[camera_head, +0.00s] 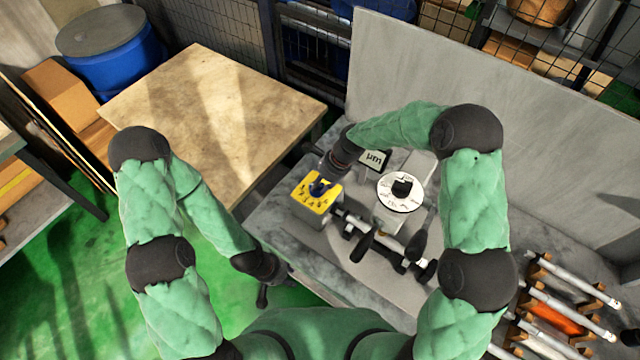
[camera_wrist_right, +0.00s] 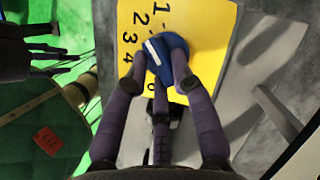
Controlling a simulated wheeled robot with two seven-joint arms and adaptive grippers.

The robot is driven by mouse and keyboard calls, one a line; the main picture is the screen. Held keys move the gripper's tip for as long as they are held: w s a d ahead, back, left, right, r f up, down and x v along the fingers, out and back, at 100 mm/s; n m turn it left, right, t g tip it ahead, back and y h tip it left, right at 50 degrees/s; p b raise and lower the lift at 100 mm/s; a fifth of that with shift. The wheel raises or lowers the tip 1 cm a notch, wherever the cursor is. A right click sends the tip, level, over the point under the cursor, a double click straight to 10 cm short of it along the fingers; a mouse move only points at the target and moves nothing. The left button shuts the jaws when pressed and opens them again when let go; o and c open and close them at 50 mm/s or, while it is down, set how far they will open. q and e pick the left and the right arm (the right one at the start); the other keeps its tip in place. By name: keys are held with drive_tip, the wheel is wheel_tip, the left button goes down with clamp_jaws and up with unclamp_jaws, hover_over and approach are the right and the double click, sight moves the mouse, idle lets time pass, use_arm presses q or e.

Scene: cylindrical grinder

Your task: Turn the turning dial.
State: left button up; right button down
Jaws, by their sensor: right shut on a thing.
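The turning dial is a blue knob (camera_wrist_right: 172,44) with a white pointer line, on a yellow numbered plate (camera_wrist_right: 215,30). The pointer faces the number column, roughly toward the 2 and 3. In the head view the yellow plate (camera_head: 303,197) tops a grey box at the table's left side, with the blue dial (camera_head: 319,188) on it. My right gripper (camera_wrist_right: 163,78) is shut on the dial from above, its fingers around the knob. In the head view the right gripper (camera_head: 327,181) partly hides the dial. My left gripper (camera_head: 276,285) hangs empty by the table's near left edge, fingers apart.
A white round dial (camera_head: 399,192) with a black knob and a "µm" block (camera_head: 375,160) stand beside the yellow plate. Black handles (camera_head: 363,247) stick out in front. A grey panel (camera_head: 480,110) stands behind. A wooden table (camera_head: 215,110) is at left.

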drive_tip(key=n, duration=0.1)
drive_tip(key=n+g, duration=0.1)
drive_tip(key=n, duration=0.1)
drive_tip(key=shift+w+n, duration=0.2)
drive_tip(key=shift+n, duration=0.1)
drive_tip(key=shift+w+n+g+h, duration=0.1)
drive_tip(key=shift+n+g+h, duration=0.25)
drive_tip(key=shift+n, duration=0.6)
drive_tip(key=shift+w+n+g+h, duration=0.15)
drive_tip(key=shift+n+g, duration=0.4)
drive_tip(key=shift+n, duration=0.4)
drive_tip(key=c, duration=1)
unclamp_jaws()
drive_tip(key=shift+c, duration=0.2)
drive_tip(key=v, duration=1.2)
drive_tip(key=shift+f, duration=0.1)
